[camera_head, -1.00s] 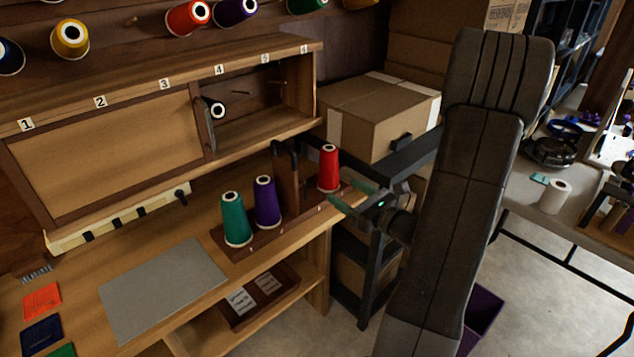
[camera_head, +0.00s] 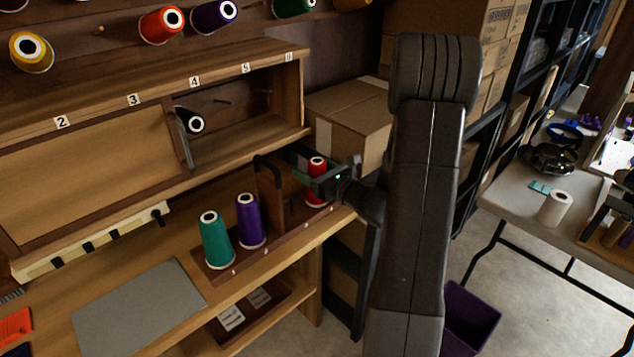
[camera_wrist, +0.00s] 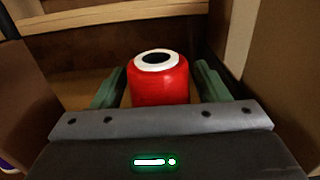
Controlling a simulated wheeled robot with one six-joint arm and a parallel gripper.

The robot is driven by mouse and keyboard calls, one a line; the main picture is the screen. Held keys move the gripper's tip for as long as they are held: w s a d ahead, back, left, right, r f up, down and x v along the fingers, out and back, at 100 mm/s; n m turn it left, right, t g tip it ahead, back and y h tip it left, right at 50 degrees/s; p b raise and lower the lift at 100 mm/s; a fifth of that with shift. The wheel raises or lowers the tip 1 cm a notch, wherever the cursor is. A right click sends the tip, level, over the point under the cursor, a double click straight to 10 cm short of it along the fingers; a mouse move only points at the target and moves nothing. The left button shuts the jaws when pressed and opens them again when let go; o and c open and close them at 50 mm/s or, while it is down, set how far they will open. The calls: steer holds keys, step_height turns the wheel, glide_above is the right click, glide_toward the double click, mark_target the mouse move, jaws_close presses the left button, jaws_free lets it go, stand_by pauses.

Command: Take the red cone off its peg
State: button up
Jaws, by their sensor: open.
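The red cone (camera_head: 317,168) stands upright at the right end of a wooden peg rack (camera_head: 290,238) on the bench. In the wrist view the red cone (camera_wrist: 160,82) shows its white top ring with a dark hole, between my two green fingers. My gripper (camera_head: 312,174) is open around the cone's upper part, one finger on each side. In the wrist view a gap shows on the left side of the cone, and my gripper (camera_wrist: 158,88) looks roughly centred on it. The cone's peg is hidden inside it.
A teal cone (camera_head: 215,240) and a purple cone (camera_head: 250,221) stand left on the same rack. A dark upright divider (camera_head: 270,190) stands just left of the red cone. A cardboard box (camera_head: 350,125) is behind. A grey mat (camera_head: 140,308) lies on the bench.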

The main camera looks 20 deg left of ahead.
steer(key=shift+w+a, duration=0.1)
steer(key=shift+a, duration=0.15)
steer(key=c, duration=1.1)
step_height(320, 180, up, 10)
steer(key=shift+r+p, duration=0.1)
steer(key=shift+p, duration=0.5)
